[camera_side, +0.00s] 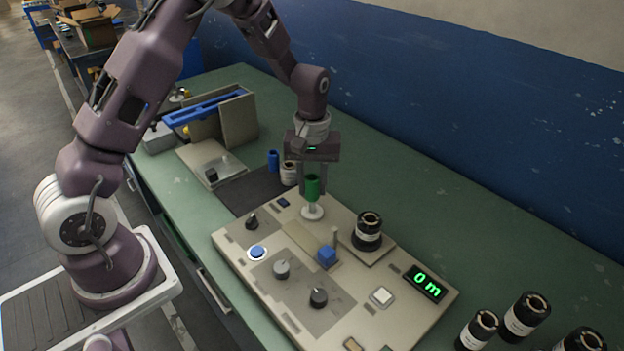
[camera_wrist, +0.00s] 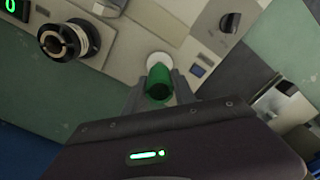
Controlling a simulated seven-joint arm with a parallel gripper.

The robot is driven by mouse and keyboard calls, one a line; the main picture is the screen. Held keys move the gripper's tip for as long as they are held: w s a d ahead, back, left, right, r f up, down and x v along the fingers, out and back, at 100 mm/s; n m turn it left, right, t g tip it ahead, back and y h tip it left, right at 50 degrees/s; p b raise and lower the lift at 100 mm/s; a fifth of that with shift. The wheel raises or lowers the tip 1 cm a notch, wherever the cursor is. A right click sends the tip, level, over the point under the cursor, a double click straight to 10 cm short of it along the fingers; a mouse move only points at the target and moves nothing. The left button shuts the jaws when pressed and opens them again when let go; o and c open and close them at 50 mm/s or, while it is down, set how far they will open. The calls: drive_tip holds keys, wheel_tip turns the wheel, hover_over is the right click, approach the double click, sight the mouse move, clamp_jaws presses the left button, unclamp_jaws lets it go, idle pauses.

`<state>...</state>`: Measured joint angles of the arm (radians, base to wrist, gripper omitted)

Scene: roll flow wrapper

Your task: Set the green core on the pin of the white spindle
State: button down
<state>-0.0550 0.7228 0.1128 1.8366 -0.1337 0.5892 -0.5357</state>
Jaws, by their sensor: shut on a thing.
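My gripper (camera_side: 312,183) is shut on the green core (camera_side: 312,187), an upright green cylinder. In the wrist view the green core (camera_wrist: 158,84) sits between my two fingers (camera_wrist: 160,96). The white spindle (camera_side: 312,212) has a round white base and stands on the beige panel directly below the core. The spindle's white base also shows just beyond the core in the wrist view (camera_wrist: 158,59). The pin's top is hidden, so I cannot tell whether the core is around the pin or just above it.
The beige panel (camera_side: 232,243) carries knobs, a blue block (camera_side: 326,256), a black roll (camera_side: 368,230) and a display reading "0 m" (camera_side: 425,283). A blue cylinder (camera_side: 273,160) and a pale roll (camera_side: 289,173) stand behind the spindle. Several black rolls (camera_side: 526,314) stand at front right.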

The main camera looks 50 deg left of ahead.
sight(312, 198)
drive_tip(key=shift+f, duration=0.15)
idle(0.4)
drive_tip(key=shift+f, duration=0.2)
drive_tip(key=shift+f, duration=0.1)
idle(0.3)
drive_tip(key=shift+f, duration=0.55)
drive_tip(key=shift+f, duration=0.1)
drive_tip(key=shift+f, duration=0.95)
drive_tip(key=shift+f, duration=0.1)
drive_tip(key=c, duration=0.9)
unclamp_jaws()
drive_tip(key=shift+c, duration=0.2)
